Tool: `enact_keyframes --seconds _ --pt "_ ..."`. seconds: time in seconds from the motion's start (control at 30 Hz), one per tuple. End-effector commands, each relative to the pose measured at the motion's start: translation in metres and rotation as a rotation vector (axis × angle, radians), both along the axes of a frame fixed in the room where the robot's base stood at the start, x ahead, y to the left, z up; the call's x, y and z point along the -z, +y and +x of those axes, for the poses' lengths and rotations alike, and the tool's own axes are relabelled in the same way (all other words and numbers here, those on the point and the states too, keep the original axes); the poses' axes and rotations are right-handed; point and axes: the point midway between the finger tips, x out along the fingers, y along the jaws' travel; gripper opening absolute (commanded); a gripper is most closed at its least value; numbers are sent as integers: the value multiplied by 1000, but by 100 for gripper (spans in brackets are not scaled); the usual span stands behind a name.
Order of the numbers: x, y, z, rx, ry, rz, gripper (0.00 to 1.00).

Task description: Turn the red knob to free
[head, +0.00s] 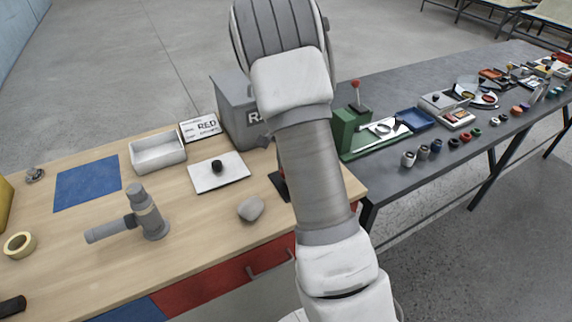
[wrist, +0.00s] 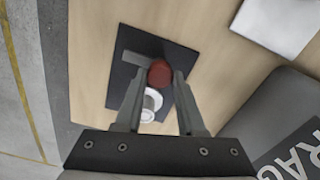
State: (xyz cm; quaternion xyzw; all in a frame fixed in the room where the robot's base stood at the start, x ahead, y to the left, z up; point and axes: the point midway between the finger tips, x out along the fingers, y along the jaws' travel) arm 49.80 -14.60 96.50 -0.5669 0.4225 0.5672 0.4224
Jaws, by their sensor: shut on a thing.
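The red knob (wrist: 160,73) shows in the wrist view, between the two fingertips of my gripper (wrist: 158,80). My gripper is shut on the knob, one finger on each side. Below the knob in the picture, a white and grey round part (wrist: 150,101) shows between the fingers. Both are over a dark plate (wrist: 126,72) on the wooden table. In the head view my arm hides the knob and my fingers. Only a dark edge of the plate (head: 280,186) shows beside the arm. The knob's pointer and any "free" marking cannot be made out.
A grey box (head: 238,108) with lettering stands behind the plate, close to my arm. A sign (head: 200,127) reads "RED".

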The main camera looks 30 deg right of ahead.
Motion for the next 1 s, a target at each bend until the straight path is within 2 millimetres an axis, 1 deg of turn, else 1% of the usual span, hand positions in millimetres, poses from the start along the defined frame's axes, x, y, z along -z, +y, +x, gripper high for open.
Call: enact_keyframes --seconds 0.43,0.47,0.6,0.63,0.9,1.0 --pt "0 0 0 12 -1 0 0" --pt "0 0 0 12 -1 0 40" --pt "0 0 0 11 -1 0 66" --pt "0 0 0 11 -1 0 69" --pt "-1 0 0 10 -1 0 69" --pt "-6 0 1 10 -2 0 69"
